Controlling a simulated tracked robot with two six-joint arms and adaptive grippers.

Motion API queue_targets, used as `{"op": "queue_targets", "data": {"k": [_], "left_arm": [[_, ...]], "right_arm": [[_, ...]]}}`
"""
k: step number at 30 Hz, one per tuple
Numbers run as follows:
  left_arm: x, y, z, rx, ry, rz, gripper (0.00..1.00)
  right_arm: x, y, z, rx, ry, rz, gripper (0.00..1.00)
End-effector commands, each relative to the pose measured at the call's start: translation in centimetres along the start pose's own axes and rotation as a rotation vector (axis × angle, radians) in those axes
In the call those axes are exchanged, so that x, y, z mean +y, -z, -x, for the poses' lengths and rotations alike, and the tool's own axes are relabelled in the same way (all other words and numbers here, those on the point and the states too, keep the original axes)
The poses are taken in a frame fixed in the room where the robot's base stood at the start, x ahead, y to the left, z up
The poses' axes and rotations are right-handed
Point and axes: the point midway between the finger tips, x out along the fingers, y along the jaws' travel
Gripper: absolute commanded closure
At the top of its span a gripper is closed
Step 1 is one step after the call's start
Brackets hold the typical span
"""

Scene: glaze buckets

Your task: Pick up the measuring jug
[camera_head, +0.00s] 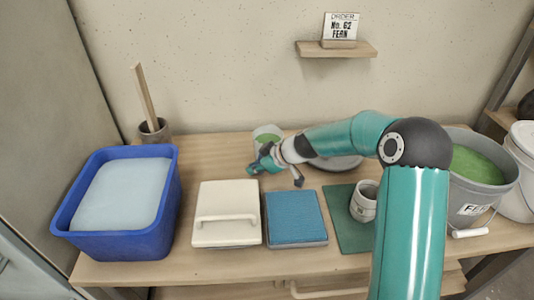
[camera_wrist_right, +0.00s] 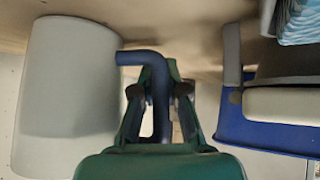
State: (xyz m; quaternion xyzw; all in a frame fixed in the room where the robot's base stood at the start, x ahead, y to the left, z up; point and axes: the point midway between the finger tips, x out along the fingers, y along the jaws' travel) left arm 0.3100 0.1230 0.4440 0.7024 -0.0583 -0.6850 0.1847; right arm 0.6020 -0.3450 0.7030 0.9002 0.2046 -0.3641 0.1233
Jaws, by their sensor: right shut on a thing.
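The measuring jug (camera_head: 266,132) stands at the back of the table in the head view, pale and with green showing inside. In the right wrist view the jug (camera_wrist_right: 68,90) is a large grey-white cylinder on the left, with a dark blue handle (camera_wrist_right: 158,75). My right gripper (camera_head: 264,163) is at the near side of the jug. In the wrist view its fingers (camera_wrist_right: 160,95) are shut on the handle. I cannot tell whether the jug is off the table. My left gripper is not in view.
A blue tub (camera_head: 120,237) stands at left, beside a white lidded box (camera_head: 228,212) and a blue pad (camera_head: 295,218). A small cup (camera_head: 364,203) sits on a green mat (camera_head: 343,222). A grey bucket (camera_head: 480,190) of green glaze stands at right. A brush pot (camera_head: 154,133) is at back left.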

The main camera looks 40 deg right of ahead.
Motion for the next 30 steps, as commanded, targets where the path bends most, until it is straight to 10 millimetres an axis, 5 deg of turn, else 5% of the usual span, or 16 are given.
{"op": "queue_targets", "data": {"k": [30], "left_arm": [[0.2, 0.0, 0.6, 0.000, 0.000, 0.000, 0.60]], "right_arm": [[0.3, 1.3, 1.3, 0.005, -0.005, 0.002, 1.00]]}}
